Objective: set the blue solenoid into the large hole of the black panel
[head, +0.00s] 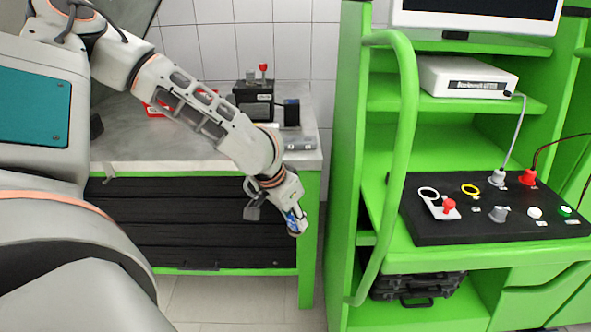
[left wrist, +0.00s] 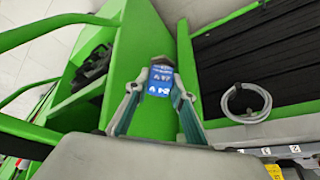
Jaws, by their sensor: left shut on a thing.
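The blue solenoid (head: 291,221) shows as a small blue patch at the tip of my left gripper (head: 296,224) in the head view. In the left wrist view, the solenoid (left wrist: 159,82) is a blue block with white marks, between the two fingertips of my left gripper (left wrist: 160,75). The gripper is shut on it and holds it in the air before the workbench's right front corner. The black panel (head: 465,230) lies on the green bench to the right, well apart from the gripper. I cannot clearly make out its large hole. My right gripper is not in view.
The green rail (head: 408,130) and upright side of the right bench stand between the gripper and the panel. A black device (head: 254,101) stands on the grey worktop. A cable coil (left wrist: 246,103) hangs nearby.

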